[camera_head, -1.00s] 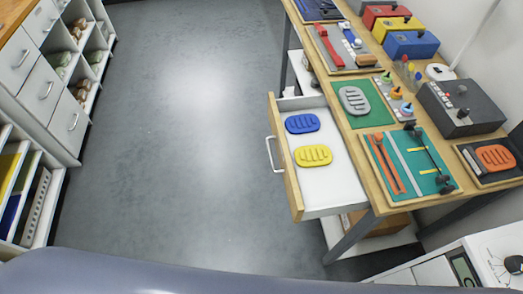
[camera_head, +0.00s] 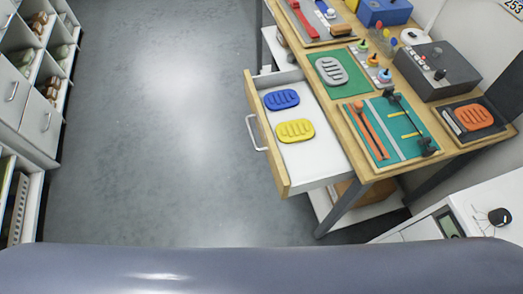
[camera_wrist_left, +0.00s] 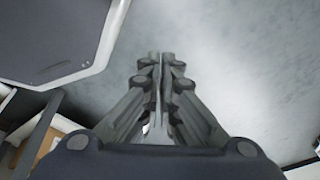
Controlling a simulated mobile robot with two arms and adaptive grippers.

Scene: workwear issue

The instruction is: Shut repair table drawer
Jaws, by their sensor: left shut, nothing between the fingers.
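The repair table drawer (camera_head: 316,158) is pulled out from the left side of the wooden repair table (camera_head: 370,170). It has a wooden front and a metal handle (camera_head: 256,133) facing the floor. A blue pad (camera_head: 281,99) and a yellow pad (camera_head: 295,131) with slots lie inside it. My left gripper (camera_wrist_left: 161,56) shows in the left wrist view, with its fingers together and nothing between them, above grey floor. It is not in the head view, so its distance from the drawer is unclear. My right gripper is not in view.
The table top holds a green mat with a grey pad (camera_head: 331,70), a teal mat (camera_head: 390,130), a dark grey box (camera_head: 436,70) and an orange pad (camera_head: 474,117). White shelves (camera_head: 40,110) stand at left. Open floor (camera_head: 170,140) lies between shelves and drawer.

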